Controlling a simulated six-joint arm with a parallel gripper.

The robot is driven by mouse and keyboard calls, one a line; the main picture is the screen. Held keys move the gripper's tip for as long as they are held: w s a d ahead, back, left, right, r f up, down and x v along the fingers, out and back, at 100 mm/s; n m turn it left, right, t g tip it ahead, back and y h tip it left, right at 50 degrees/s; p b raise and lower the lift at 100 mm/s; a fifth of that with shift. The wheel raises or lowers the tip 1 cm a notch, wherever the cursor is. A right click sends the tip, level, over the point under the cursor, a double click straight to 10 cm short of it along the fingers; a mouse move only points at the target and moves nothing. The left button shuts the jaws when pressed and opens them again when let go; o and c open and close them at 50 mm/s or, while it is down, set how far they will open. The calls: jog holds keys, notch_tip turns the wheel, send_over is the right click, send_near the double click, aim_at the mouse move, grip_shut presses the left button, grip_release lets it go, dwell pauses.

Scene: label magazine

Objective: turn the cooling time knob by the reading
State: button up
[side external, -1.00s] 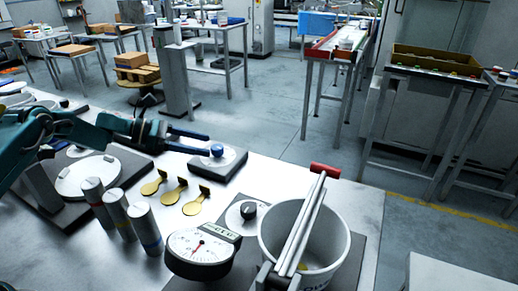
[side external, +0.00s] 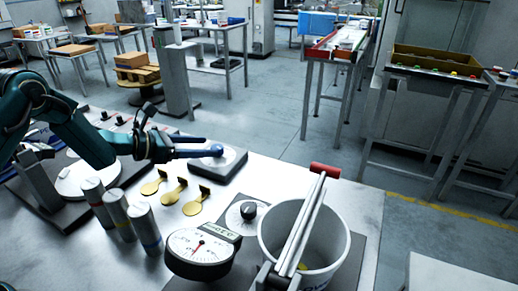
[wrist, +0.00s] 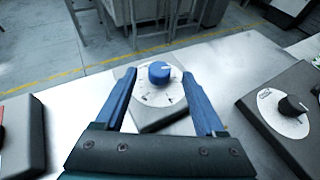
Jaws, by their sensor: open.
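A blue knob (side external: 216,150) with a pale pointer mark stands on a white dial on a grey block. In the wrist view the blue knob (wrist: 159,72) lies between and slightly beyond my open, empty fingers. My gripper (side external: 210,146) is level with it in the side view; contact cannot be told. A black knob (side external: 248,211) on a white dial sits beside the bucket, and a black knob also shows at right in the wrist view (wrist: 292,105). A round gauge (side external: 202,250) has a red needle and a small display, too small to read surely. No label names the cooling time knob legibly.
A white bucket (side external: 330,255) with pale rods and a red-ended bar (side external: 325,170) is at right.

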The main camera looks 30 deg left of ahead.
aim_at(215, 147)
jog(key=shift+w+d+f, duration=0.15)
jog(key=shift+w+f, duration=0.1)
jog(key=shift+x, duration=2.15)
grip_shut()
